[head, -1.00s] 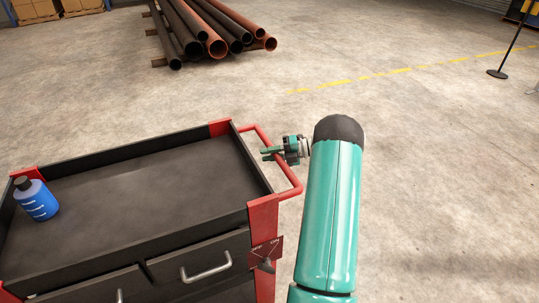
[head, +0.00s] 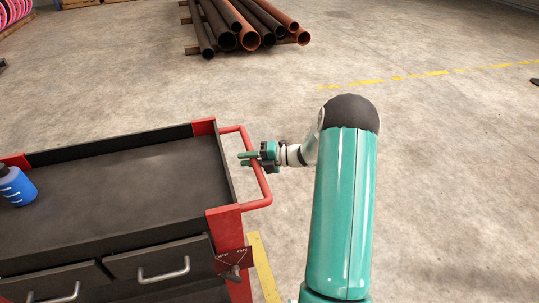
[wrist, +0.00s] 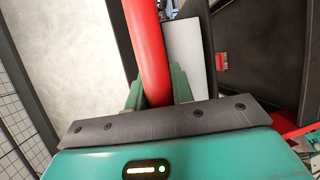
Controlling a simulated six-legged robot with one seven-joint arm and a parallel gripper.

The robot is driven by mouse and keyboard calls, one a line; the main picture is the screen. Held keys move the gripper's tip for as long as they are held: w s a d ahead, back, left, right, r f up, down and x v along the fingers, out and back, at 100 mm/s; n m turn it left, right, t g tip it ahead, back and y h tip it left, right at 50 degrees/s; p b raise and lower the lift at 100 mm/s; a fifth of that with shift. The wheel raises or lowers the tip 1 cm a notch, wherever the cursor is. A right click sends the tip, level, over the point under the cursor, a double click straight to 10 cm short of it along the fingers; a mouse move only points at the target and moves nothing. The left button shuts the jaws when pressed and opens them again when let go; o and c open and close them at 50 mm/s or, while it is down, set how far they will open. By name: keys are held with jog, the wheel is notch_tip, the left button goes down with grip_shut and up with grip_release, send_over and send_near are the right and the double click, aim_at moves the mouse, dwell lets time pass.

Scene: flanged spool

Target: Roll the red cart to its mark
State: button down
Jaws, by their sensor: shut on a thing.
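The red cart (head: 225,222) has a dark top tray and drawers, and stands at the left of the head view. Its red handle (head: 262,181) sticks out on the right side of the tray. My gripper (head: 250,160) is shut on this handle, with its green fingers reaching over the bar toward the tray. In the wrist view the handle (wrist: 148,50) runs down between the two green fingers. A yellow floor strip (head: 262,270) shows beside the cart's near right corner. I cannot tell whether it belongs to the mark.
A blue bottle (head: 16,187) stands on the tray's left part. A stack of pipes (head: 245,25) lies at the back. A thin yellow line (head: 400,79) crosses the floor at the right. The concrete to the right of the cart is clear.

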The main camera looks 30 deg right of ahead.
aim_at(116, 188)
jog(key=w+a, duration=0.4)
jog(key=a, duration=0.9)
jog(key=w+a, duration=0.3)
jog(key=a, duration=1)
jog(key=w+a, duration=0.4)
jog(key=a, duration=0.9)
jog(key=shift+w+a+r, duration=0.1)
jog(key=shift+w+a, duration=0.2)
jog(key=shift+a, duration=0.1)
jog(key=shift+w+a, duration=0.2)
jog(key=shift+a, duration=0.4)
jog(key=shift+a+r, duration=0.1)
jog(key=c, duration=1.2)
grip_release()
jog(key=shift+w, duration=0.15)
jog(key=v, duration=1.4)
